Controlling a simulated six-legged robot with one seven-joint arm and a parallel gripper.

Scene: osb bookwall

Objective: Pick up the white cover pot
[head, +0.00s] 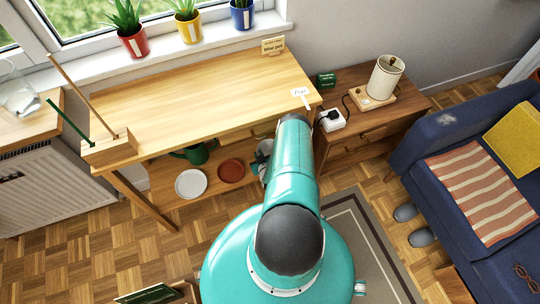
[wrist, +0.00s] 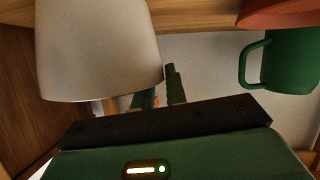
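The white cover pot (wrist: 98,50) fills the upper left of the wrist view, close to the camera, with its wide end towards the bottom of the picture. In the head view a pale part of it (head: 264,152) shows on the low shelf under the wooden table, mostly hidden by my arm. In the wrist view my gripper (wrist: 172,87) shows a dark finger just right of the pot's lower edge. I cannot tell whether the finger touches the pot or how wide the gripper stands.
The wooden tabletop (head: 200,95) is above. A side table (head: 345,142) stands to the right. The parquet at left is clear.

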